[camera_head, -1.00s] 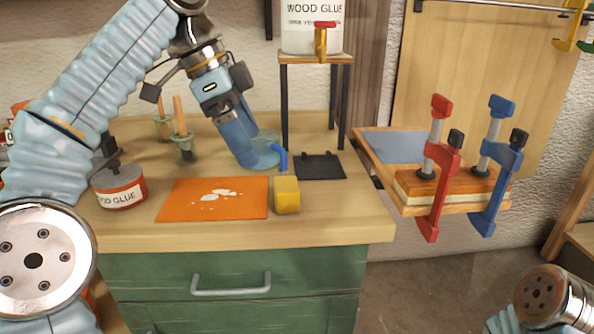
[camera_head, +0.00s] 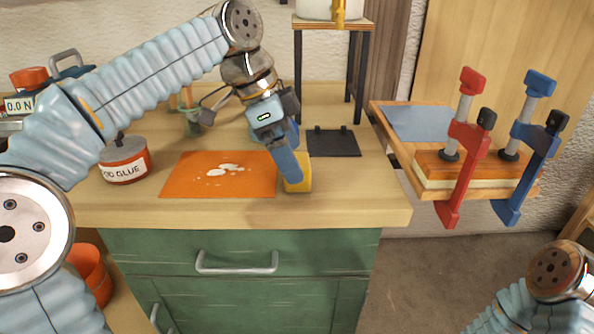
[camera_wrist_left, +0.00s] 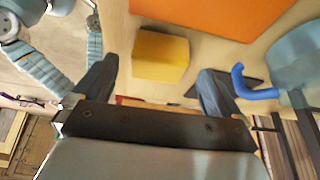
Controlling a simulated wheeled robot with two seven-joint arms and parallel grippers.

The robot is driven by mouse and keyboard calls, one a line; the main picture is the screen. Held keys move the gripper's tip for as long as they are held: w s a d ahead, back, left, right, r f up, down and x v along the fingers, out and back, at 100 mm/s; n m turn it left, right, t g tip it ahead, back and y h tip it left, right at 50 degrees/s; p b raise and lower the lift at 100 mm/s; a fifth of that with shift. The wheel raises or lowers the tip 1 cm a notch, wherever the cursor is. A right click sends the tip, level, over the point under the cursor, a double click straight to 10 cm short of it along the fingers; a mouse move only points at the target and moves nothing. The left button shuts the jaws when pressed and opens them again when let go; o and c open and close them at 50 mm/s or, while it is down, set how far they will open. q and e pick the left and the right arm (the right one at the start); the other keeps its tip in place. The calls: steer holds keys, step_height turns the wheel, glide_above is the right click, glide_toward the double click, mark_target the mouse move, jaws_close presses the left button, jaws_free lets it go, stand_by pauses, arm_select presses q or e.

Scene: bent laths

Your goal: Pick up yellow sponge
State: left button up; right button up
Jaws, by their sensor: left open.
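The yellow sponge (camera_head: 303,181) sits on the wooden bench at the right edge of an orange mat. In the head view my left gripper (camera_head: 292,174) is in front of it and hides part of it. In the left wrist view the sponge (camera_wrist_left: 160,56) shows between the two open fingers (camera_wrist_left: 158,88), a little beyond their tips, nearer the left finger. The jaws are empty. My right gripper is not in view; only part of the right arm shows at the lower right of the head view.
The orange mat (camera_head: 205,180) bears white glue blobs. A blue cup-like thing with a blue handle (camera_wrist_left: 248,88) is close to the right finger. A black plate (camera_head: 333,143) lies behind the sponge. A glue pot (camera_head: 125,164) stands left. Red and blue clamps (camera_head: 466,145) stand on the right.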

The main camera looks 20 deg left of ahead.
arm_select(q)
steer(key=x, duration=0.3)
steer(key=shift+d+f, duration=0.1)
steer(key=shift+f, duration=0.15)
steer(key=shift+c, duration=0.5)
steer(key=c, duration=1)
step_height(320, 180, up, 3)
steer(key=shift+f, duration=0.1)
steer(key=s+r, duration=0.3)
steer(key=s, duration=0.1)
steer(key=s+r, duration=0.4)
steer(key=s, duration=0.1)
steer(key=s+r, duration=0.3)
steer(key=s, duration=0.2)
steer(key=shift+s+d+r, duration=0.1)
steer(key=shift+d+r, duration=0.05)
steer(key=shift+d, duration=0.15)
